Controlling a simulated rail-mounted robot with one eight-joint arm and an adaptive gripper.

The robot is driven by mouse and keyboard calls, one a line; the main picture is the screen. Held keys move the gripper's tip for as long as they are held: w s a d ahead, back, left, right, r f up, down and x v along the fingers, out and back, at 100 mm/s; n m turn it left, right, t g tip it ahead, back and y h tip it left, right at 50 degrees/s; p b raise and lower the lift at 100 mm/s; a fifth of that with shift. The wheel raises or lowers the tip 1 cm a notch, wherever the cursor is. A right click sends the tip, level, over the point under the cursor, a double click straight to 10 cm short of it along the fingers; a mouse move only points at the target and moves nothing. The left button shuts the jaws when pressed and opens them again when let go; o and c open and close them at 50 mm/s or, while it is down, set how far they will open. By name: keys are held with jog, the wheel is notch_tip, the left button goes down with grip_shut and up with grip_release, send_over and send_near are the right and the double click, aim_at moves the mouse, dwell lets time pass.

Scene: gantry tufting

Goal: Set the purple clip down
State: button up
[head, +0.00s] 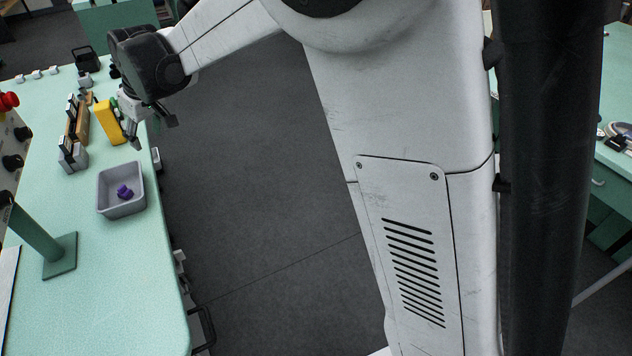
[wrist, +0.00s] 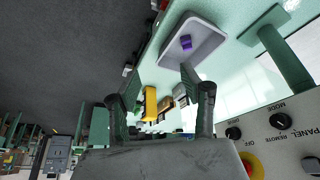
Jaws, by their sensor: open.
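The purple clip (head: 124,191) lies inside a grey tray (head: 122,211) on the pale green table. In the wrist view the purple clip (wrist: 186,42) shows in the same grey tray (wrist: 208,29), with no finger touching it. My gripper (head: 153,134) is open and empty, above the table's edge behind the tray in the head view. In the wrist view its two fingers (wrist: 163,100) stand apart, with the clip and tray well beyond the tips.
A yellow block (head: 107,122) stands on the table close to my gripper. A rack with wooden and grey pieces (head: 76,130) is to its left. A green post on a square base (head: 60,257) stands in front of the tray. A control panel (wrist: 283,135) is at the wrist view's right.

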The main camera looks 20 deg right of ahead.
jog(key=s+d+r+m+t+h, duration=0.15)
jog(key=s+d+r, duration=0.25)
jog(key=s+d, duration=0.5)
jog(key=s+d+r+m+t, duration=0.1)
jog(key=s+d+r+m, duration=0.25)
jog(key=s+d, duration=0.6)
jog(key=s+d+f+m+h, duration=0.1)
jog(key=s+d+f, duration=0.1)
jog(key=s+d, duration=0.5)
jog(key=s+d+f+m, duration=0.2)
jog(key=s+d+f, duration=0.1)
jog(key=s+d, duration=0.4)
jog(key=shift+s+d+t+h, duration=0.35)
jog(key=shift+s+t, duration=0.1)
jog(key=shift+s, duration=0.3)
